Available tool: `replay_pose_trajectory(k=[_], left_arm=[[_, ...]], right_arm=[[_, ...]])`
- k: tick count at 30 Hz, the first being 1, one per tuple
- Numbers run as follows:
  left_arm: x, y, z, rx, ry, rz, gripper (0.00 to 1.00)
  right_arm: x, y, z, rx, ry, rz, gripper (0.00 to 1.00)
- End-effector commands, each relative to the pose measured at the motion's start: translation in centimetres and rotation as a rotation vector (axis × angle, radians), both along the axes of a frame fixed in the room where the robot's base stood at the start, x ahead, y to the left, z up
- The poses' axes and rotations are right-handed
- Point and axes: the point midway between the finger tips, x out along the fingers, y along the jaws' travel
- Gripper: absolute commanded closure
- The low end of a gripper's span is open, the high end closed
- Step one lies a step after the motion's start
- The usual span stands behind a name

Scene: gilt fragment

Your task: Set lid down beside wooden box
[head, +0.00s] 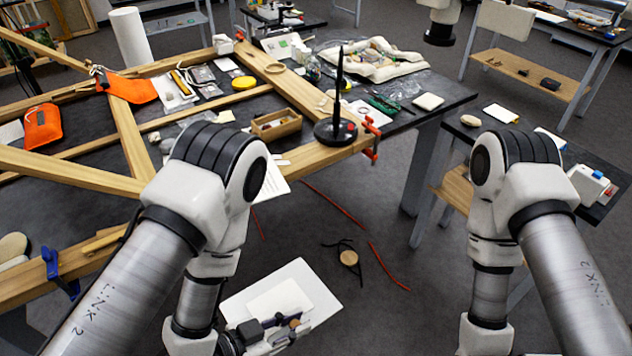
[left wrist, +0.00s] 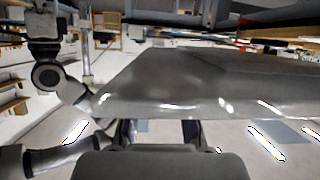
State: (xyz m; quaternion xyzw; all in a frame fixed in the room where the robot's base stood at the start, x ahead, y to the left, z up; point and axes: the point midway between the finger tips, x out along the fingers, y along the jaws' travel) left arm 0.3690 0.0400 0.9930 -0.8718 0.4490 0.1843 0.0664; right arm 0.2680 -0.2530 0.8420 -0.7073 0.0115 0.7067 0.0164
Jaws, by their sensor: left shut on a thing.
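The wooden box (head: 276,125) is a small open tray with things in it, on the dark worktable behind my left arm. My left gripper (head: 285,326) is low in front of the table, at the bottom of the head view. It is shut at the near edge of a flat white panel (head: 315,290), which looks like the lid. In the left wrist view a broad grey, glossy slab (left wrist: 190,80) lies across the fingers (left wrist: 158,131), probably the same panel. The contact itself is hard to see. My right gripper is out of view.
A black round stand with an upright rod (head: 336,131) is close right of the box. A red clamp (head: 371,142) grips the beam end. A white sheet (head: 273,183) is at the table's near edge. Wooden beams (head: 130,145) cross the table. Red cords (head: 388,268) are on the floor.

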Motion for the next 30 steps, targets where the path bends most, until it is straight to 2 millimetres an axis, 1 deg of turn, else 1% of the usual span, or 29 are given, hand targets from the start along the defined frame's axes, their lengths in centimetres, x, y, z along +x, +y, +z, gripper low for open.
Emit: replay_pose_trajectory(k=[1,5,10,14,15,18,21,24,26,30], left_arm=[[0.9,0.3,-0.9,0.0,-0.006,0.018,1.0],[3.6,1.5,-2.1,-0.001,-0.005,0.087,1.0],[7.8,4.2,-3.7,-0.001,-0.003,0.245,1.0],[11.2,7.4,-4.8,-0.001,-0.003,0.428,1.0],[12.3,8.6,-5.1,-0.001,-0.004,0.497,1.0],[14.3,11.6,-5.5,-0.001,-0.003,0.675,1.0],[15.1,14.0,-5.6,0.0,0.0,0.821,1.0],[15.3,15.4,-5.9,-0.001,0.0,0.917,1.0],[15.2,15.8,-6.1,0.0,0.001,0.949,1.0],[15.1,15.9,-6.2,-0.001,0.0,0.967,1.0]], right_arm=[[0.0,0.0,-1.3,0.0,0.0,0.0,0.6],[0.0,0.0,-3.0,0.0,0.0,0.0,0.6],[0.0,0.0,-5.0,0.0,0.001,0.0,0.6],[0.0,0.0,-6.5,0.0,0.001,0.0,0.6],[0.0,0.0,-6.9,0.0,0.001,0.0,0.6],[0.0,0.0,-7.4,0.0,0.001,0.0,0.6],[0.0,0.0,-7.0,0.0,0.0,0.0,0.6],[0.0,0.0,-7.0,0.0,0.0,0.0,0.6],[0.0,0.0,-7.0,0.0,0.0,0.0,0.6],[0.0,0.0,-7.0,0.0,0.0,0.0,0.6]])
